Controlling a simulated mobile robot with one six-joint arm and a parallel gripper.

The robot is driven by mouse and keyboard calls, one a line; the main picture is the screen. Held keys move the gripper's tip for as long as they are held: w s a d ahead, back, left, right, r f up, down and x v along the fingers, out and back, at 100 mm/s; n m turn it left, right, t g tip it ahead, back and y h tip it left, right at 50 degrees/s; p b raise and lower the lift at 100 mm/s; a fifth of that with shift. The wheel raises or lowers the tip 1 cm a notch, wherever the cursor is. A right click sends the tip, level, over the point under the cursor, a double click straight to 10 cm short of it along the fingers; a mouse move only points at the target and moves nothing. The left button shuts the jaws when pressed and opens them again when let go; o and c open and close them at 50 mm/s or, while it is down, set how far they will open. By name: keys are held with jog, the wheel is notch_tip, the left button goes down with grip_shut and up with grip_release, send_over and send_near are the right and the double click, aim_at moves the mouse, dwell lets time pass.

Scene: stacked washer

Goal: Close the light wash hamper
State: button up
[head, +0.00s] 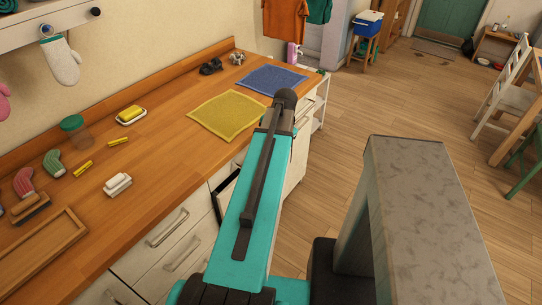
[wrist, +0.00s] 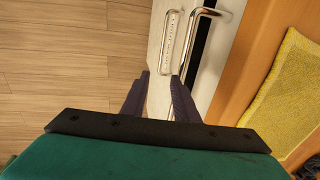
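My gripper (wrist: 160,78) shows in the wrist view with its two dark fingers apart and nothing visible between them but a pale front. A pale front with a metal bar handle (wrist: 196,45) lies just beyond the fingertips, the handle's lower end close to the right finger. A second bar (wrist: 168,40) is beside it, with what looks like lettering too small to read. A dark gap (wrist: 202,52) runs between the pale front and the wooden counter edge. In the head view, a dark-edged opening (head: 228,192) in the cabinet is partly hidden by my arm, which also hides my gripper.
The wooden counter (head: 160,150) holds a yellow cloth (head: 228,115), a blue cloth (head: 272,79) and several small items. White drawers (head: 180,240) with bar handles line its front. Clear wooden floor (head: 400,100) lies to the right.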

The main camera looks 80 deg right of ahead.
jog(key=shift+s+a+r, duration=0.1)
jog(key=shift+s+r, duration=0.05)
jog(key=shift+r, duration=0.6)
jog(key=shift+c, duration=0.3)
